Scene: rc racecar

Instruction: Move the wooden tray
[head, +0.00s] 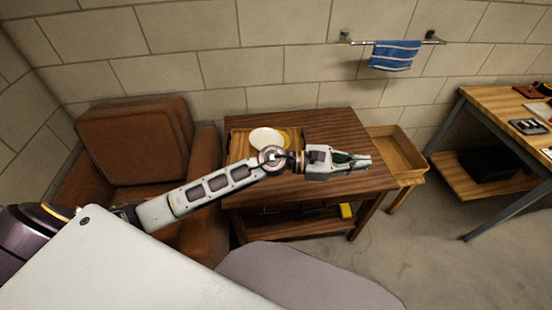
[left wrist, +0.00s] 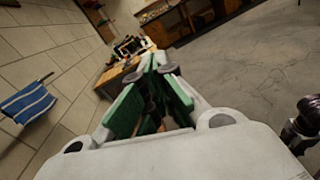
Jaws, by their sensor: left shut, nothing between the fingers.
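A light wooden tray (head: 236,152) lies on the dark brown wooden table (head: 335,124), at its left side. A white plate (head: 266,138) and something yellow lie on it; my left arm crosses in front and hides part of it. A second, open wooden tray-like box (head: 411,163) stands just right of the table. My left gripper (head: 364,160) is over the table's right part, to the right of the plate and near the box. It is shut and empty; its green-padded fingers also show in the left wrist view (left wrist: 160,62). My right gripper is not in view.
A brown armchair (head: 134,140) stands left of the table. A yellow object (head: 346,210) lies on the table's lower shelf. A workbench (head: 500,105) is at the right. A blue striped towel (head: 395,54) hangs on the wall. The floor between table and workbench is clear.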

